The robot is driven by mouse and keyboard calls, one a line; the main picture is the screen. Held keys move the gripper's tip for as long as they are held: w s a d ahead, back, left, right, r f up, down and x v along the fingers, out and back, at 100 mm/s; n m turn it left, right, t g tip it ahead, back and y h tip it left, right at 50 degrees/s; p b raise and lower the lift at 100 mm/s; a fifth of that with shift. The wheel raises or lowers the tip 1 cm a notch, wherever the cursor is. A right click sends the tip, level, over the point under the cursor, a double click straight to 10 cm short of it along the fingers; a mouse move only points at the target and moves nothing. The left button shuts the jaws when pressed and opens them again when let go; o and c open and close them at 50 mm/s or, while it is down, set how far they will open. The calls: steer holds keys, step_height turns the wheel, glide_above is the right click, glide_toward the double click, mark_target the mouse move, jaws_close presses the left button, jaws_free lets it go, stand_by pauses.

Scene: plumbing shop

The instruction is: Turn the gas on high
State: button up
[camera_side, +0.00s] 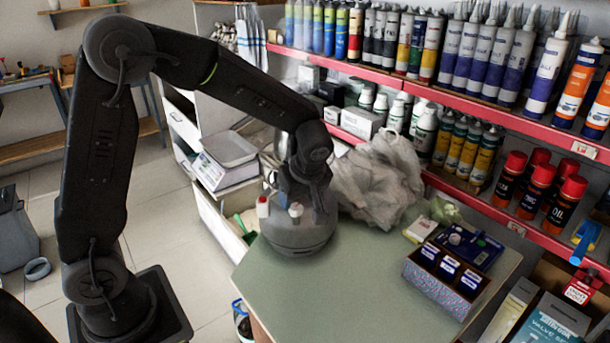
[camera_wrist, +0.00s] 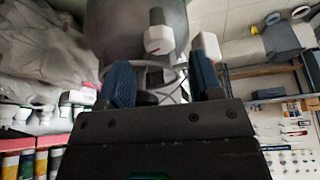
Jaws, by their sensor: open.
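A grey rounded gas unit (camera_side: 300,237) stands on the green table near its left end. Two small knobs show on it: a white one with red (camera_side: 263,207) on its left side, and a pale grey-white one (camera_side: 296,210) nearer its front. My gripper (camera_wrist: 162,70) is open with blue fingers, close to the knobs. Contact cannot be told. In the side view its fingertips are hard to make out.
A crumpled plastic bag (camera_side: 382,180) lies right behind the unit. A patterned box (camera_side: 447,280) with blue packets sits at the table's right. Shelves of tubes and cans (camera_side: 500,150) stand behind. The table (camera_side: 350,285) is clear in front.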

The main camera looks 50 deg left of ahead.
steer(key=v, duration=0.9)
steer(key=shift+r, duration=0.4)
steer(key=shift+d, duration=0.1)
steer(key=s+d+r+m+t+h, duration=0.1)
steer(key=s+m+t+h, duration=0.1)
steer(key=s+m, duration=0.6)
steer(key=s+d+r+m+t+h, duration=0.1)
steer(key=s+r+m+t+h, duration=0.1)
steer(key=s+m, duration=0.6)
steer(key=s, duration=0.2)
steer(key=shift+s+t+h, duration=0.3)
steer(key=shift+t, duration=0.1)
